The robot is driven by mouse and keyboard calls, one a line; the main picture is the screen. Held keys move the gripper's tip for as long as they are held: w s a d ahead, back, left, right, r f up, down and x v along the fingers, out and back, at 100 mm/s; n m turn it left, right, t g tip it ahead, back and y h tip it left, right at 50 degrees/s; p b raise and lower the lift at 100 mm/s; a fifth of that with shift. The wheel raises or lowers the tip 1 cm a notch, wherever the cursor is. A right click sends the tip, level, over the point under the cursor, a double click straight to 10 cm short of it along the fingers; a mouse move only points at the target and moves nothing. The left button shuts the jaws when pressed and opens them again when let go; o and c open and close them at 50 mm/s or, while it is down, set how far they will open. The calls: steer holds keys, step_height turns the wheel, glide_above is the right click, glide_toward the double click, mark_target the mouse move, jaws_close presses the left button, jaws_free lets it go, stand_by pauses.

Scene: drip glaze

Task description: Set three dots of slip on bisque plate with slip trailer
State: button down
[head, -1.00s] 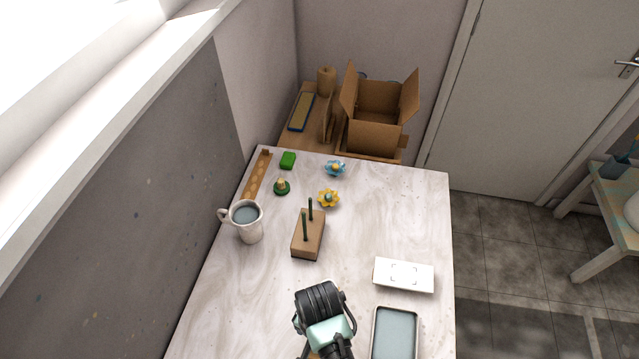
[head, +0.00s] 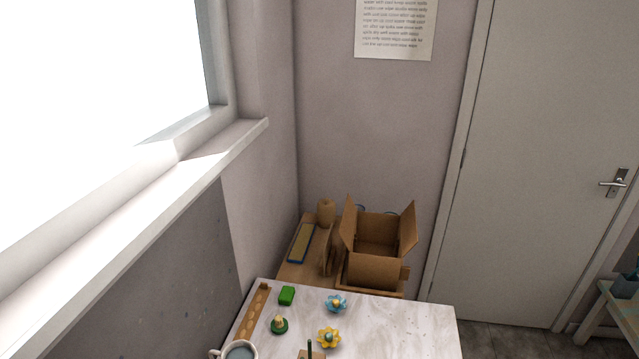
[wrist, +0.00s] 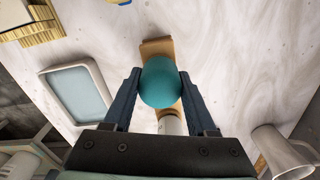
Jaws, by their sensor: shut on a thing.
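My gripper (wrist: 160,92) shows in the wrist view, its two dark fingers shut on the sides of a rounded teal bulb, which looks like the slip trailer (wrist: 160,82). A pale cylindrical piece (wrist: 171,126) shows just below the bulb, between the fingers; I cannot tell if it belongs to the trailer. A tan wooden piece (wrist: 157,47) lies partly behind the bulb. The bisque plate is not visible in either current view. The head view now looks too high to show my gripper.
A shallow tray with grey-blue contents (wrist: 75,92) lies left in the wrist view; a mug (wrist: 284,150) stands lower right.

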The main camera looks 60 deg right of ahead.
steer(key=shift+r, duration=0.15)
step_height(320, 180, up, 13)
steer(key=p, duration=1.4)
steer(key=shift+f, duration=0.2)
